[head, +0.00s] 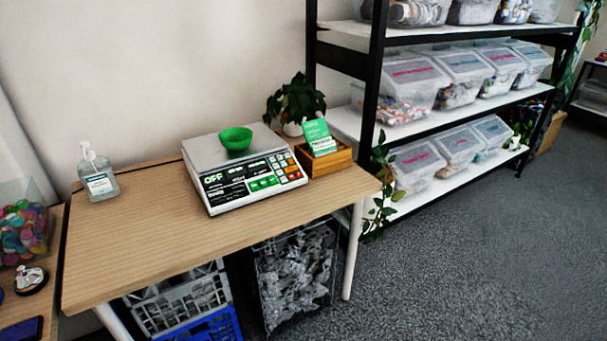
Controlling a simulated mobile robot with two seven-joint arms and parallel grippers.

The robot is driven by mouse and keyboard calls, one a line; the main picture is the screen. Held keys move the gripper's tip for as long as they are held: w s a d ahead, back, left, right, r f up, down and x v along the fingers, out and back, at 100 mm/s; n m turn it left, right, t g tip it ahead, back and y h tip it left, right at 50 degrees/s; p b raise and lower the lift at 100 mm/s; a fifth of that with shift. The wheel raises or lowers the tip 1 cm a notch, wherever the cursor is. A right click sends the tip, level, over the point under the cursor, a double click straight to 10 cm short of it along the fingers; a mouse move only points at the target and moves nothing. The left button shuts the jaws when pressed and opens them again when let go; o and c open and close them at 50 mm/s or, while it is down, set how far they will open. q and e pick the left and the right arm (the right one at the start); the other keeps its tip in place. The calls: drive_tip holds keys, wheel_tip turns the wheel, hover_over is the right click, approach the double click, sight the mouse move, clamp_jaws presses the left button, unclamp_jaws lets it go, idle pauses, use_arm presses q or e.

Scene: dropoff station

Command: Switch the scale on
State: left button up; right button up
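The scale (203,157) sits on the wooden table (140,235), toward its back right. It has a silver weighing plate and a sloped front panel. The panel (250,182) shows the word OFF at its upper left, with green, white and orange-red buttons at its right. A small green bowl (236,139) rests on the weighing plate. Neither of my grippers shows in the head view.
A pump bottle (98,178) stands at the table's back left. A wooden box with green cards (328,160) and a potted plant (295,100) stand right of the scale. Crates (185,305) are below. Shelves with clear bins (415,80) stand right. The table's front left is clear.

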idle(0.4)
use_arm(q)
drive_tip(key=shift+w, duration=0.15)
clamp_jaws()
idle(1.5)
